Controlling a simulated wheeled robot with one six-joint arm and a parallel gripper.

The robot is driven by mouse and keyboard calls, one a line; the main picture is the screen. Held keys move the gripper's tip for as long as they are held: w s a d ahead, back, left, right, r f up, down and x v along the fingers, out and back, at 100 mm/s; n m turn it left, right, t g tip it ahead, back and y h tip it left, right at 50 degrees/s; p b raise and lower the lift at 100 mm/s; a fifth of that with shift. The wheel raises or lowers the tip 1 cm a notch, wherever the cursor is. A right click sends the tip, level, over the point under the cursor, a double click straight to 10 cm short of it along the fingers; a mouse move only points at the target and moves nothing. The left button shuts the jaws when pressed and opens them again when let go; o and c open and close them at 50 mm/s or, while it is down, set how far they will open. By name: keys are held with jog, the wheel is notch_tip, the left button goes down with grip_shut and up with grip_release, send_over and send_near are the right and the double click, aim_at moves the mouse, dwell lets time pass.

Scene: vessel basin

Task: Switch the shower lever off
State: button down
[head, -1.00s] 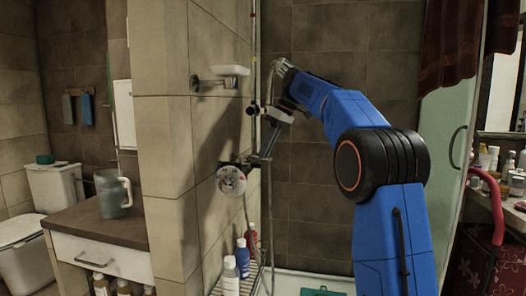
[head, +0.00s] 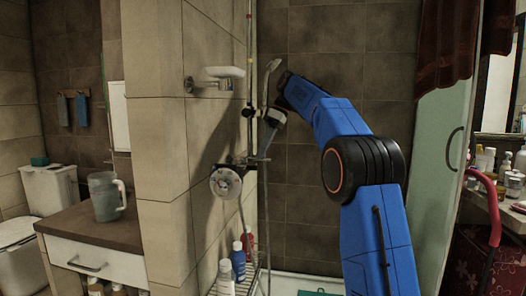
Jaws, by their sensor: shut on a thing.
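My gripper (head: 263,152) reaches down from my blue arm to the right end of the mixer. Its dark fingers look shut on the shower lever there. The lever is small, dark and mostly hidden by the fingers, so its exact angle cannot be told.
A hand shower (head: 270,72) and riser rail (head: 250,60) stand close to my gripper. A soap dish (head: 222,74) juts from the wall. Bottles (head: 238,262) stand on a rack below. A glass door (head: 443,140) is at right.

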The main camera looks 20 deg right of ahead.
jog(key=c, duration=1.8)
grip_release()
jog(key=shift+s+r, duration=0.1)
jog(key=shift+r, duration=0.2)
jog(key=shift+f, duration=0.1)
jog(key=shift+f, duration=0.1)
jog(key=d, duration=0.4)
jog(key=d+r, duration=0.1)
jog(key=d, duration=0.7)
jog(key=shift+s+d+r, duration=0.15)
jog(key=shift+s+d, duration=0.1)
jog(key=shift+s, duration=0.1)
